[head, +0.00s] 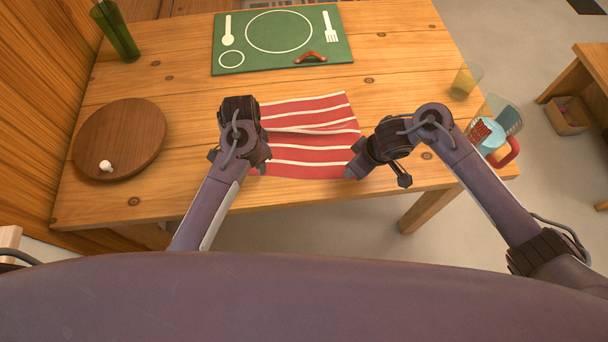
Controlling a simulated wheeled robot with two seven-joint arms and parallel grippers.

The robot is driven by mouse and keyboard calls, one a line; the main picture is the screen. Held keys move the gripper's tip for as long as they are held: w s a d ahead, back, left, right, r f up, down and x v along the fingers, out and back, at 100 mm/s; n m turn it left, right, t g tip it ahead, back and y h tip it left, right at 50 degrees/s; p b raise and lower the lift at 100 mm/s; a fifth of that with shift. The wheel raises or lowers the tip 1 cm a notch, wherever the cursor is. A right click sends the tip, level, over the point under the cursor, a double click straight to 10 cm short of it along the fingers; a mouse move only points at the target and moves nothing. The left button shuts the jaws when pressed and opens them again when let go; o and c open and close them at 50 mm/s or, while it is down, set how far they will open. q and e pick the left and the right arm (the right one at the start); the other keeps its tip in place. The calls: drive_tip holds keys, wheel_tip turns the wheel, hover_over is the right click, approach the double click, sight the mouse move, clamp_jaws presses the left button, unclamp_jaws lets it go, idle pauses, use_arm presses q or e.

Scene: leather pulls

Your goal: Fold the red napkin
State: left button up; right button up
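The red napkin (310,140) with white stripes lies on the wooden table, near its front edge. It is mostly spread out, with a crease or overlapping layer running across its middle. My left gripper (262,168) is at the napkin's left near corner, and my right gripper (352,172) is at its right near corner. The fingertips of both are small and partly hidden by the wrists, so I cannot tell whether they hold cloth.
A green placemat (225,40) with a brown leather pull (310,57) lies behind the napkin. A round wooden board (120,130) with a small white knob (105,166) is at left, below a green bottle (115,30).

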use_arm(q)
drive_tip(key=shift+f, duration=0.3)
use_arm(e)
drive_tip(key=shift+f, duration=0.25)
use_arm(q)
drive_tip(key=shift+f, duration=0.2)
use_arm(e)
drive_tip(key=shift+f, duration=0.25)
use_arm(q)
drive_tip(key=shift+r, duration=0.1)
drive_tip(key=shift+c, duration=0.5)
use_arm(e)
drive_tip(key=shift+r, duration=0.1)
drive_tip(key=shift+c, duration=0.5)
use_arm(q)
clamp_jaws()
use_arm(e)
clamp_jaws()
use_arm(q)
drive_tip(key=shift+r, duration=0.1)
use_arm(e)
drive_tip(key=shift+r, duration=0.1)
